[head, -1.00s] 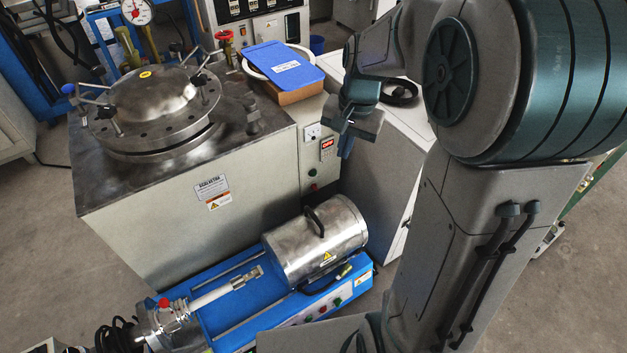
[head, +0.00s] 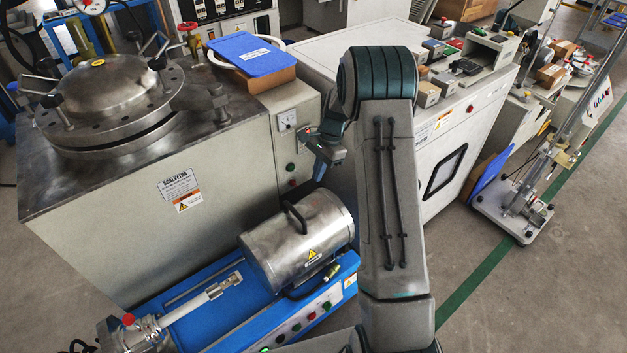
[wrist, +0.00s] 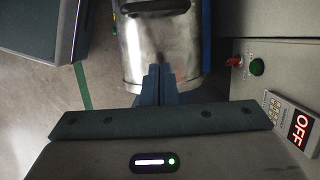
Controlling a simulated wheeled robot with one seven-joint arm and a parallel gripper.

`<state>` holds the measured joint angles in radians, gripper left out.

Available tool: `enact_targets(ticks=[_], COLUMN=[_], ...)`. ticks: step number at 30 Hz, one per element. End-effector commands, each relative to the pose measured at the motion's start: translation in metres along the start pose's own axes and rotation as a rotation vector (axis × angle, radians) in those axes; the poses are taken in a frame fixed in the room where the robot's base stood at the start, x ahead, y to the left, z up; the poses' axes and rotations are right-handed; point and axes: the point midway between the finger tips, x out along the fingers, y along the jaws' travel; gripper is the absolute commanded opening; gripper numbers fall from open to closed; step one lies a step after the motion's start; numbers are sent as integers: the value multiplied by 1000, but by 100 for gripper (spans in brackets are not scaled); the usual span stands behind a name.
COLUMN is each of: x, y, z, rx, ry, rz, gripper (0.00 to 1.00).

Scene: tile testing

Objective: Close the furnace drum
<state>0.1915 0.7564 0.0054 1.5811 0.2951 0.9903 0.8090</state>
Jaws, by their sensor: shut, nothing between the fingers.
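The furnace drum (head: 298,240) is a shiny metal cylinder with a black handle on top. It lies at the right end of a blue base (head: 262,323). No open gap shows in its visible shell. A pale tube (head: 203,300) lies exposed to its left. My gripper (head: 319,172) is above the drum's right end in the head view, fingers pointing down and together, empty. In the wrist view the shut fingertips (wrist: 160,72) overlap the drum's near end (wrist: 150,50). Whether they touch it I cannot tell. The drum's underside is hidden.
A grey cabinet (head: 160,228) with a round lidded vessel (head: 110,100) stands behind the drum. A white cabinet (head: 447,172) is to the right, partly behind my arm. A control panel with a red OFF display (wrist: 301,127) is close to my gripper. Open floor (head: 545,290) lies at right.

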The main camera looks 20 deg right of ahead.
Motion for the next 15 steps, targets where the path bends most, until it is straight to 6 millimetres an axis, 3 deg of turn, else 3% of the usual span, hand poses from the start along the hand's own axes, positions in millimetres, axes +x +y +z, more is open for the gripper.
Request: enact_targets(ticks=[9, 11, 15], x=[73, 84, 91], y=[1, 1, 0], z=[0, 0, 21], rx=[-2, -2, -5], ry=[-3, -2, -1], rz=[4, 4, 2], gripper=[0, 0, 0])
